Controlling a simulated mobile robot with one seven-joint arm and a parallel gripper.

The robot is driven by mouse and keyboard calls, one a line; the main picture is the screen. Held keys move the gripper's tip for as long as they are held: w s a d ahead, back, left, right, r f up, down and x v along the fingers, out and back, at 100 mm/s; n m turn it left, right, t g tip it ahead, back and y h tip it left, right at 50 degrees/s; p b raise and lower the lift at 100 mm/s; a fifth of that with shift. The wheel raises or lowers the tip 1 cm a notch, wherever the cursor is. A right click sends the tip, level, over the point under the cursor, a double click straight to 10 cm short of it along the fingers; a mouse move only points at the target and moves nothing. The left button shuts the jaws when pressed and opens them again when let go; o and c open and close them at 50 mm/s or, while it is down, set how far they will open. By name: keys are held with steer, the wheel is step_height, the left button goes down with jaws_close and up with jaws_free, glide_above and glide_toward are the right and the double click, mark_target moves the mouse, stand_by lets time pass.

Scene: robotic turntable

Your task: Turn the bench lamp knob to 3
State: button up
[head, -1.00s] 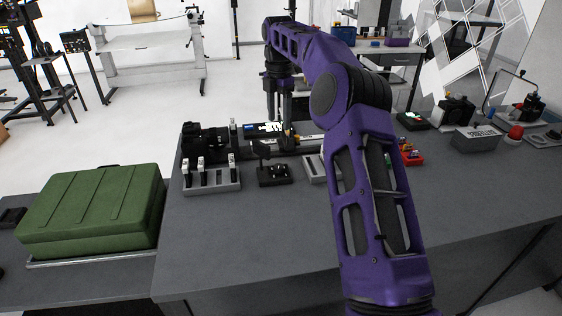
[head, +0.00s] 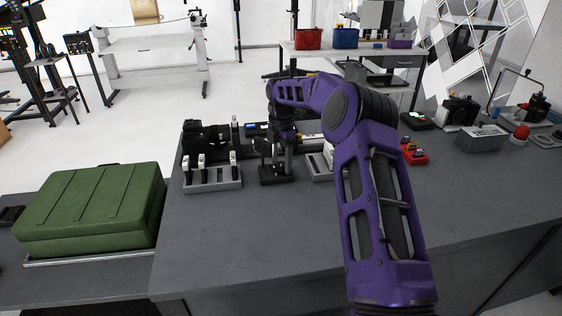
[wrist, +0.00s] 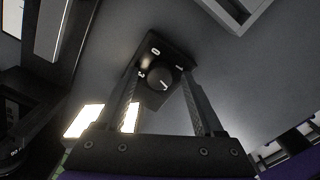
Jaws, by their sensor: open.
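The bench lamp knob (wrist: 166,82) is a round dark dial with a pale pointer line. It sits on a small black panel (wrist: 154,44) with white digits around it. A 0 and a 1 are readable; another digit at the left of the knob is hard to make out. My gripper (wrist: 160,70) is open, with one finger on each side of the knob in the wrist view. I cannot tell whether either finger touches it. In the head view my gripper (head: 279,163) is over the small black base (head: 277,178), and the knob is hidden there.
A grey rack with several upright pieces (head: 212,180) stands left of the black base. A green case (head: 92,205) is at the left. The front bench top is clear.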

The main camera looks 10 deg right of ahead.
jaws_close()
stand_by(0.3)
steer(key=shift+m+p, duration=0.3)
steer(key=shift+m, duration=0.1)
steer(key=m+p, duration=0.1)
steer(key=m, duration=0.2)
steer(key=shift+r, duration=0.1)
steer(key=m+p, duration=0.1)
steer(key=m, duration=0.3)
steer(key=shift+m+p, duration=0.3)
steer(key=shift+p, duration=0.05)
steer(key=m, duration=0.4)
steer(key=shift+a+p, duration=0.1)
steer(key=shift+p, duration=0.2)
steer(key=shift+m, duration=2.4)
